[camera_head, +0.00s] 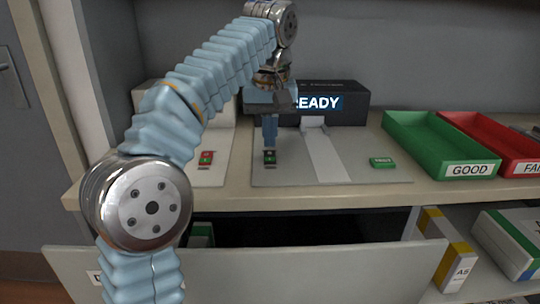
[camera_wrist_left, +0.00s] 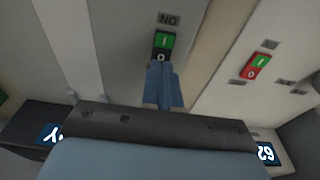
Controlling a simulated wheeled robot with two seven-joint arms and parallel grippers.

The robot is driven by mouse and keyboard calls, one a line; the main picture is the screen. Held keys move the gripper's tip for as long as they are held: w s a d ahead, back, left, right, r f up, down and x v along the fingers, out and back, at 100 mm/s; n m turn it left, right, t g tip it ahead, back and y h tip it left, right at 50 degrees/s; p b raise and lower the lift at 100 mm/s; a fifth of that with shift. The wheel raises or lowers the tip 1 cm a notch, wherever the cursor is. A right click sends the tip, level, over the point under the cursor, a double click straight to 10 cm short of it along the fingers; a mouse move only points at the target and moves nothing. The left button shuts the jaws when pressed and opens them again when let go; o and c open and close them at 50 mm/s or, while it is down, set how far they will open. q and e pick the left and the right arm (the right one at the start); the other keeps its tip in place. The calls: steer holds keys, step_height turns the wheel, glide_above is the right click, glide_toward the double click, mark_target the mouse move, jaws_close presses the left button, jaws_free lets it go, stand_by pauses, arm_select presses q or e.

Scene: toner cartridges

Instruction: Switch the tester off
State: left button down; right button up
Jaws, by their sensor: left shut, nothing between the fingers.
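The tester is a dark box (camera_head: 350,101) with a lit display reading READY, on the bench at the back. On the grey plate in front of it is a rocker switch (camera_head: 269,161), dark and green in the head view. In the left wrist view the switch (camera_wrist_left: 164,41) shows a green I half and a dark O half. My left gripper (camera_head: 269,144) points down, shut and empty, right at the switch. Its fingertips (camera_wrist_left: 162,69) are at the O half and partly cover it; I cannot tell whether they touch. My right gripper is not in view.
A second device on the left has a red and green switch (camera_head: 206,157). A green GOOD tray (camera_head: 470,171) and a red tray (camera_head: 518,166) stand at right. A small green piece (camera_head: 382,162) lies on the plate's right. A drawer (camera_head: 300,275) is open below.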

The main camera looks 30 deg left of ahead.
arm_select(q)
steer(key=shift+f+b, duration=0.65)
steer(key=shift+f, duration=0.15)
stand_by(0.5)
steer(key=shift+f, duration=0.1)
stand_by(0.3)
